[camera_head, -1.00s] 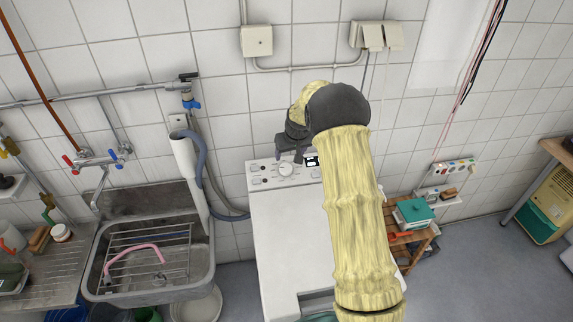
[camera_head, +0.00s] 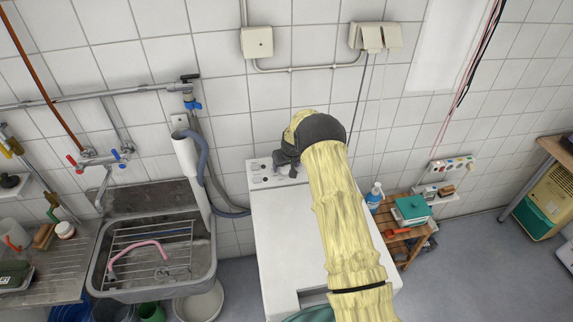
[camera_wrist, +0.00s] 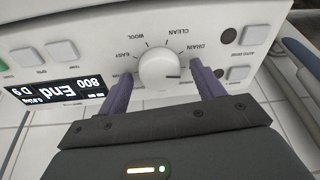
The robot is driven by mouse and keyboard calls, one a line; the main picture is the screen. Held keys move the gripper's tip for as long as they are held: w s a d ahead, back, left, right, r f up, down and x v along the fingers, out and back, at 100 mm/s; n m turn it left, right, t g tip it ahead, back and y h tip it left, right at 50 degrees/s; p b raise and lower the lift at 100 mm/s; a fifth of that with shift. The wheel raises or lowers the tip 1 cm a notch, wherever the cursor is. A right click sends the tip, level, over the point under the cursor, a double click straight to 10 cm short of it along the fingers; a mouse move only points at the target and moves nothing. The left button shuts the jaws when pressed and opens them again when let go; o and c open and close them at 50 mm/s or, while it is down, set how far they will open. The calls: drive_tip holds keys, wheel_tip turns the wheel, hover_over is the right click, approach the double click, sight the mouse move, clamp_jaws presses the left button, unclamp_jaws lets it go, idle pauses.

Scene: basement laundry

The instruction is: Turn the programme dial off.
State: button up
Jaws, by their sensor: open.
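The programme dial (camera_wrist: 160,68) is a round white knob on the washing machine's white control panel (camera_wrist: 100,30). The wrist view shows the panel upside down. A small dark mark on the dial points to the right in that picture, below the DRAIN label. My gripper (camera_wrist: 160,73) is open, with one purple-grey finger on each side of the dial. I cannot tell whether the fingers touch it. In the head view my gripper (camera_head: 286,161) is at the panel and hides the dial.
A lit display (camera_wrist: 68,91) reads "End" and "800". Push buttons (camera_wrist: 62,50) flank the dial. The machine's white top (camera_head: 285,225) is clear. A sink (camera_head: 150,260) and grey hose (camera_head: 205,175) are at left, a wooden stand (camera_head: 405,245) at right.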

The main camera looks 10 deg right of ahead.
drive_tip(key=c, duration=1)
drive_tip(key=shift+o, duration=0.2)
